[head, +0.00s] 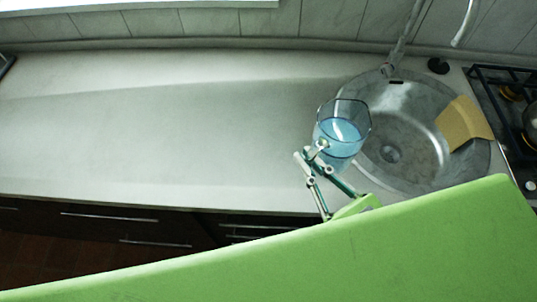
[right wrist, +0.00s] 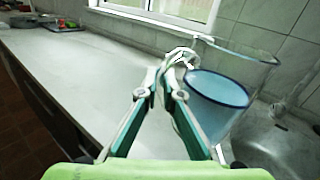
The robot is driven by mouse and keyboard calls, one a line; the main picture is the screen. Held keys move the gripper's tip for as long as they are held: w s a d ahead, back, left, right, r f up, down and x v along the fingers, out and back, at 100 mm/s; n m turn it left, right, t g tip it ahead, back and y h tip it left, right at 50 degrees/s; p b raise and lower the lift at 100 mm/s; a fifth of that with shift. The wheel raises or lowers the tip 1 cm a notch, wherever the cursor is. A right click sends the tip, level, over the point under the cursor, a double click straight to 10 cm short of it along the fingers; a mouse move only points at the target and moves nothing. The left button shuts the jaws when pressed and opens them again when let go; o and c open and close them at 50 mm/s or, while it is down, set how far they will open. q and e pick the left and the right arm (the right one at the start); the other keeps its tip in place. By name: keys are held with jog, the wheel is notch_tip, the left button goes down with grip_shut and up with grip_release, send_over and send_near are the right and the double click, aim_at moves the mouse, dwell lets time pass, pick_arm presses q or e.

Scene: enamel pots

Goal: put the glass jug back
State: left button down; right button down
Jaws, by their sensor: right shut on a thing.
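The glass jug (head: 343,128) is clear with blue liquid in it. In the head view it shows over the left rim of the sink. My right gripper (head: 312,152) is shut on the jug's near left side. In the right wrist view the jug (right wrist: 222,92) stands just right of the fingertips (right wrist: 180,72) and looks roughly upright. The jug's bottom is partly hidden by the gripper, and I cannot tell whether it touches the counter. My left gripper does not show.
The round metal sink (head: 405,170) has a faucet (head: 397,55) behind it and a tan cloth or sponge (head: 463,124) on its right rim. A gas stove (head: 510,95) is at the far right. The pale counter (head: 150,125) to the left is clear. Far-end items (right wrist: 62,24) include a tray.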

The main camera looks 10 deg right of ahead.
jog(key=w+a+f+b, duration=0.1)
jog(key=w+a+f, duration=0.1)
jog(key=w+f, duration=0.1)
jog(key=w+a+f+b, duration=0.2)
jog(key=w+f, duration=0.1)
jog(key=f, duration=0.1)
jog(key=w+a+f+b, duration=0.1)
jog(key=w+f+b, duration=0.1)
jog(key=w+f, duration=0.2)
jog(key=shift+a+f, duration=0.3)
jog(key=shift+a, duration=0.1)
jog(key=shift+r, duration=0.1)
